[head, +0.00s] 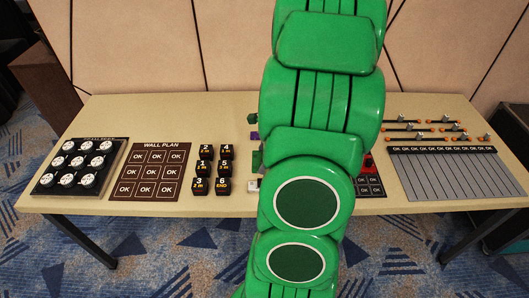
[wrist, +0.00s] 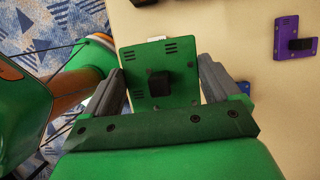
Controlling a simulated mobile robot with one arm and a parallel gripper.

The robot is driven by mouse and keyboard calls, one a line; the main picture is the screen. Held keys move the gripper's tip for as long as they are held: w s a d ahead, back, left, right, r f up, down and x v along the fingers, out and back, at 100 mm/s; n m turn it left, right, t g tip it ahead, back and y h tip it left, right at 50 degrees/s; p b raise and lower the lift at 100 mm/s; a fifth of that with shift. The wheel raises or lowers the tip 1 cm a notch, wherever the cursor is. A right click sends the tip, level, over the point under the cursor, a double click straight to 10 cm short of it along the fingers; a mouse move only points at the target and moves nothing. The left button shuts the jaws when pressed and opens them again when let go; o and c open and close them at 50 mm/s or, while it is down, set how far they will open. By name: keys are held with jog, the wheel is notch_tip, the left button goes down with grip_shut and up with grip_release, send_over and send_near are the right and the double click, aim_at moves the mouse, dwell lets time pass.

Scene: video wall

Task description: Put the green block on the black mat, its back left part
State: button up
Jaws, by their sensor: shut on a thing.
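The green block (wrist: 137,67) is a flat square plate with slots and a black knob. In the wrist view it lies between the two grey fingers of my gripper (wrist: 162,84), which is shut on it. I cannot tell whether it touches the table. My green arm hides the gripper in the head view; a small green piece (head: 256,161) beside the arm may be this block. A dark mat with OK cells (head: 372,190) shows right of my arm, partly hidden. A dark brown WALL PLAN mat (head: 133,171) lies left. I cannot tell which is the black mat.
A purple block (wrist: 286,38) with a black knob lies on the table (head: 225,113). Black numbered blocks (head: 205,169) stand left of my arm. A black board with round pucks (head: 58,183) is far left. A grey striped board (head: 455,178) is right. The back left table is clear.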

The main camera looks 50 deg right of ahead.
jog(key=shift+s+r, duration=0.15)
jog(key=shift+s, duration=0.1)
jog(key=s+d, duration=0.7)
jog(key=s, duration=0.3)
jog(key=s+d, duration=0.7)
jog(key=s, duration=0.2)
jog(key=w+d+f, duration=0.1)
jog(key=d+f, duration=0.1)
jog(key=d, duration=0.1)
jog(key=w+d+f, duration=0.2)
jog(key=d+f, duration=0.1)
jog(key=d, duration=0.1)
jog(key=w+d+f, duration=0.2)
jog(key=d+f, duration=0.1)
jog(key=d, duration=0.1)
jog(key=shift+d, duration=0.2)
jog(key=shift+w+d+f, duration=0.25)
jog(key=shift+d+f, duration=0.3)
jog(key=shift+f, duration=1.6)
jog(key=shift+f, duration=0.2)
